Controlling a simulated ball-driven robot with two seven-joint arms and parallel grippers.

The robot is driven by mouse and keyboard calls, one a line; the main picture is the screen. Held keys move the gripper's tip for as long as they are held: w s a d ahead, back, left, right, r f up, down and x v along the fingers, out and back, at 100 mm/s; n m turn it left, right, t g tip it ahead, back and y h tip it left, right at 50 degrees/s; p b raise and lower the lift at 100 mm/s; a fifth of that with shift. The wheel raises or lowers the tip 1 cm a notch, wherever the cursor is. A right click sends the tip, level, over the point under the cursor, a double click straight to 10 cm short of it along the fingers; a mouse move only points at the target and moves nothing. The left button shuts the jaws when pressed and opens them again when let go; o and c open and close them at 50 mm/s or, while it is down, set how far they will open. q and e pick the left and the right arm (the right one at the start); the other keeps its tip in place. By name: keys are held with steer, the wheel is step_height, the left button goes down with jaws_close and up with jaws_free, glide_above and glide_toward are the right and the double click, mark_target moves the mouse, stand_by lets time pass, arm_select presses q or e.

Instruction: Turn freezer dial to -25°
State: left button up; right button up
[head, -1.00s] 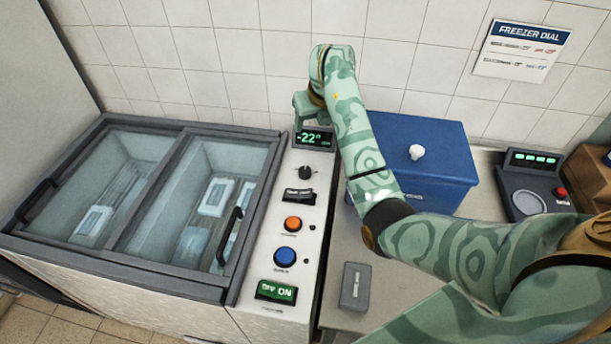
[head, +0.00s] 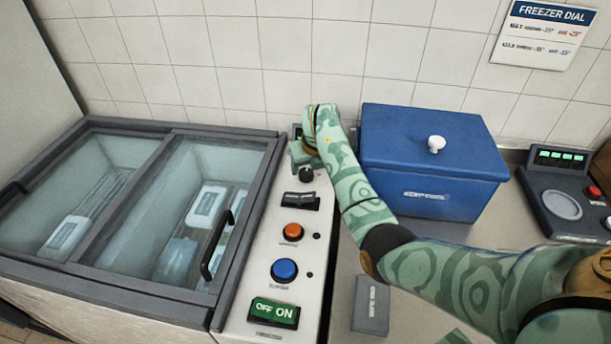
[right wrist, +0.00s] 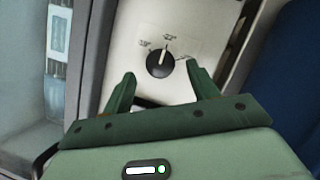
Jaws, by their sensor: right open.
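The black freezer dial (head: 306,174) sits near the top of the white control panel (head: 240,315). In the right wrist view the dial (right wrist: 160,64) has a white pointer line aimed up toward the middle of several printed marks, too blurred to read surely. My right gripper (right wrist: 158,82) is open, with its green fingers on either side just below the dial, apart from it. My left gripper is not in view.
The glass-lidded freezer (head: 150,200) is left. A blue box (head: 430,160) stands right, below a FREEZER DIAL notice (head: 542,35).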

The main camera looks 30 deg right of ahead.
mark_target(306, 172)
steer(key=b+x, duration=0.1)
steer(key=x, duration=0.2)
steer(key=shift+w+f, duration=0.1)
steer(key=c, duration=1)
